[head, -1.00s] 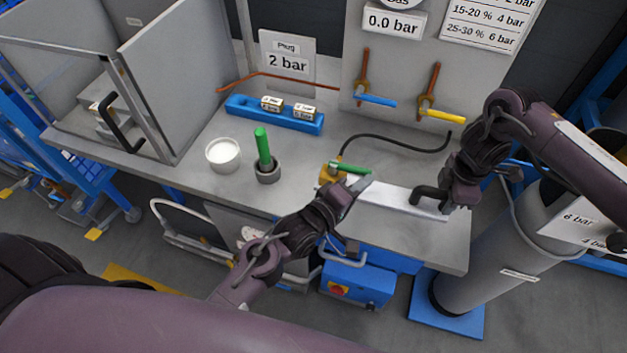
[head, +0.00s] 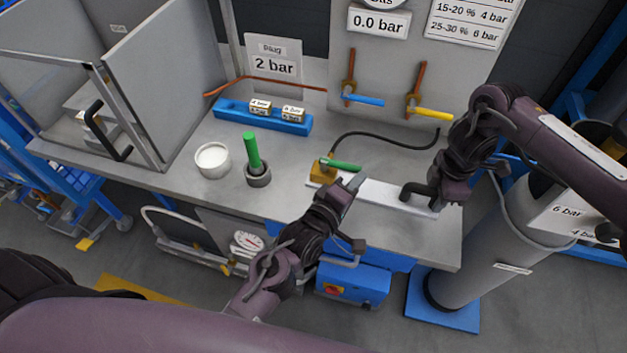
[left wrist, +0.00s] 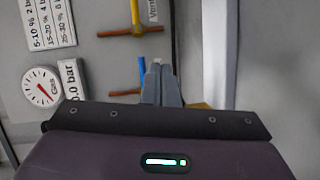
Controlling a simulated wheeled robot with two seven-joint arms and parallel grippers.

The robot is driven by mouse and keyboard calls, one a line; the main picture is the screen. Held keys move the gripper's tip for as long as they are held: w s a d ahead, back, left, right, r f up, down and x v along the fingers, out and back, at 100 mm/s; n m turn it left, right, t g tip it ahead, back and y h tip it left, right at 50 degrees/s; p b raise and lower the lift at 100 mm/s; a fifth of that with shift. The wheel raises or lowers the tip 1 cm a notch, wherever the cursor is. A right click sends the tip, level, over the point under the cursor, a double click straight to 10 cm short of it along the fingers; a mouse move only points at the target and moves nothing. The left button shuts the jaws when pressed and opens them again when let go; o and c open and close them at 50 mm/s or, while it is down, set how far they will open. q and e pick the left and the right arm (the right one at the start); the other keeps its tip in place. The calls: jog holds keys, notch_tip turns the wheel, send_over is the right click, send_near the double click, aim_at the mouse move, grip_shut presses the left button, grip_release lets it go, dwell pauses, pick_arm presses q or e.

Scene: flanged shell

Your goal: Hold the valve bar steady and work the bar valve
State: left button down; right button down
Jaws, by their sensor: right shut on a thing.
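The valve bar is a pale flat bar (head: 378,194) lying along the front of the bench. A brass valve (head: 322,171) with a green lever (head: 343,165) is at its left end, and a black handle (head: 407,188) stands at its right end. My right gripper (head: 430,192) is shut on the black handle, its fingers partly hidden. My left gripper (head: 353,182) is just in front of the green lever's free end, with no clear contact visible. Its fingers (left wrist: 160,84) look closed together with nothing between them in the left wrist view. The green lever cannot be made out there.
A black hose (head: 385,136) runs behind the bar. A green-handled plug in a grey cup (head: 257,178), a white-filled bowl (head: 212,160) and a blue block rack (head: 262,120) stand left. Blue (head: 363,100) and yellow (head: 432,113) levers are on the back panel.

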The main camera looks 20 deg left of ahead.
pick_arm(q)
jog(key=s, duration=0.4)
jog(key=shift+s+d+r, duration=0.2)
jog(key=shift+r, duration=0.1)
jog(key=s+d+r, duration=0.1)
jog(key=s+d, duration=0.5)
jog(key=shift+d+r, duration=0.15)
jog(key=shift+d, duration=0.15)
jog(key=shift+s, duration=0.1)
pick_arm(e)
jog(key=c, duration=1.1)
grip_release()
jog(key=shift+r, duration=0.15)
